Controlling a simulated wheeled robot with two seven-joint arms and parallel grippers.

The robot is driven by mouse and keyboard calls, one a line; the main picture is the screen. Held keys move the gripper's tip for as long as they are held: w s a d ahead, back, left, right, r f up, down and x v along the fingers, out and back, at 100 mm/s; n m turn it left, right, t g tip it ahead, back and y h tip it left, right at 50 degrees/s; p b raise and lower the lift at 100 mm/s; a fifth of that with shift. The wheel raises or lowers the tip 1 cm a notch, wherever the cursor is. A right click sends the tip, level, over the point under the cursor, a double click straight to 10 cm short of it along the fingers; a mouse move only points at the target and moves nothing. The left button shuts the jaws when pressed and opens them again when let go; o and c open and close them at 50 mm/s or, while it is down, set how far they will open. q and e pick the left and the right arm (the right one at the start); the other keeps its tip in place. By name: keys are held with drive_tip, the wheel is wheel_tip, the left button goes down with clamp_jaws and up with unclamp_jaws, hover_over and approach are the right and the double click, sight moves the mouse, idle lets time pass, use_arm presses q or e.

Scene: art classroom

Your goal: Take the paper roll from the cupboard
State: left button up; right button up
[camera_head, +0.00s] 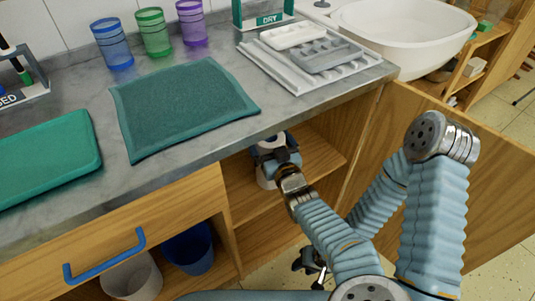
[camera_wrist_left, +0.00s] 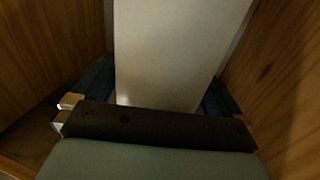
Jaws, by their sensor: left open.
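The white paper roll (camera_wrist_left: 178,50) stands inside the wooden cupboard in the left wrist view, straight ahead of my left gripper (camera_wrist_left: 157,92). The gripper is open, with one finger on each side of the roll; I cannot tell whether they touch it. In the head view my left arm reaches into the open cupboard (camera_head: 315,150) under the counter.
The cupboard door (camera_head: 480,180) stands open at the right, behind my right arm. The counter (camera_head: 205,145) above holds a green mat (camera_head: 180,105), a green tray (camera_head: 45,155), colored cups and palettes. A blue-handled drawer (camera_head: 150,225) and bins (camera_head: 190,252) are at the left.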

use_arm(q)
drive_tip(key=shift+c, duration=0.2)
drive_tip(key=c, duration=1.2)
drive_tip(key=shift+o, duration=0.2)
drive_tip(key=shift+r, duration=0.15)
